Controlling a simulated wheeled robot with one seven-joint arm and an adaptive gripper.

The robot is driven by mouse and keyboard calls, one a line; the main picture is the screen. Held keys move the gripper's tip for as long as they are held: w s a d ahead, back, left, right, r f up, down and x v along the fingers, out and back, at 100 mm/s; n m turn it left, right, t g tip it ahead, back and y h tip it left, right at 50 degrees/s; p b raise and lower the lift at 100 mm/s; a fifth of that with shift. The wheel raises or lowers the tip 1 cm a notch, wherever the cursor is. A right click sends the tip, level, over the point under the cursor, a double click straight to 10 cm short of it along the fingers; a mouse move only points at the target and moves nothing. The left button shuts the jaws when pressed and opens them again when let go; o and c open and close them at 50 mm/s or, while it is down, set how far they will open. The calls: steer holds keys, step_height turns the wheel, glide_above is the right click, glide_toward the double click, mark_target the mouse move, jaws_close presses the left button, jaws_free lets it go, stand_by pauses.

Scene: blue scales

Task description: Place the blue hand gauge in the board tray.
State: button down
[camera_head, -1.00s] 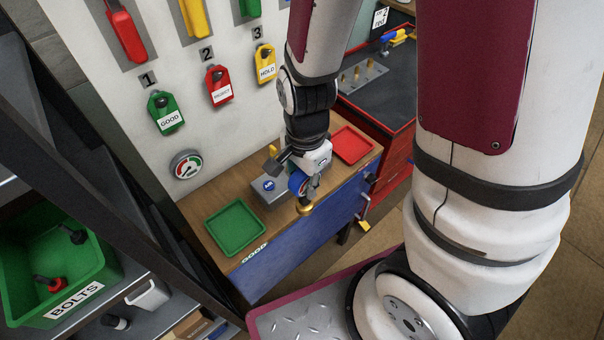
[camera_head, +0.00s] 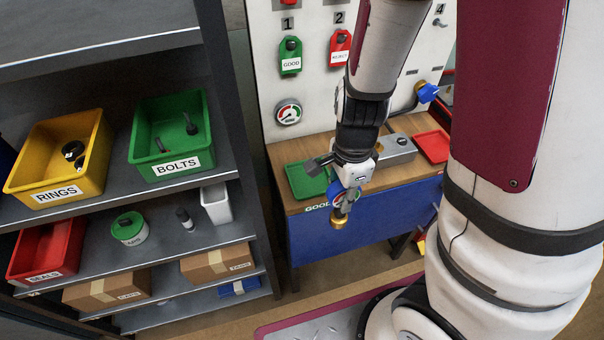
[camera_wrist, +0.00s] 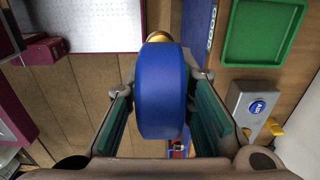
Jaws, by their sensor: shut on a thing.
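My gripper (camera_head: 345,196) is shut on the blue hand gauge (camera_wrist: 163,92), a thick blue disc with a brass end at its far side. In the head view the gauge's brass end (camera_head: 340,222) hangs below the fingers, over the bench's blue front. A green tray (camera_head: 292,182) lies on the bench top, partly hidden behind my gripper; a label reading GOOD is at its front. It also shows at the upper right of the wrist view (camera_wrist: 226,40), apart from the gauge. I cannot tell which tray is the board tray.
A red tray (camera_head: 432,146) and a grey box (camera_head: 396,150) stand farther right on the bench. The white board (camera_head: 272,60) rises behind, with tags, a dial (camera_head: 288,112) and a blue-and-brass piece (camera_head: 427,92). A shelf rack (camera_head: 100,100) with bins stands at left.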

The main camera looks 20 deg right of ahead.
steer(key=shift+w+a+f+b, duration=0.1)
steer(key=shift+w+f+b, duration=0.1)
steer(key=shift+w+b, duration=0.3)
steer(key=shift+w+a+f+b, duration=0.1)
steer(key=shift+w+f+b, duration=0.05)
steer(key=shift+w+b, duration=0.3)
steer(key=w+f+b, duration=0.1)
steer(key=w+f, duration=0.3)
steer(key=w, duration=0.9)
steer(key=shift+a+f+b, duration=0.2)
steer(key=shift+a+b, duration=0.1)
steer(key=shift+a, duration=0.05)
steer(key=c, duration=1.8)
jaws_free()
steer(key=shift+f, duration=0.15)
steer(key=o, duration=0.4)
steer(key=shift+o, duration=0.2)
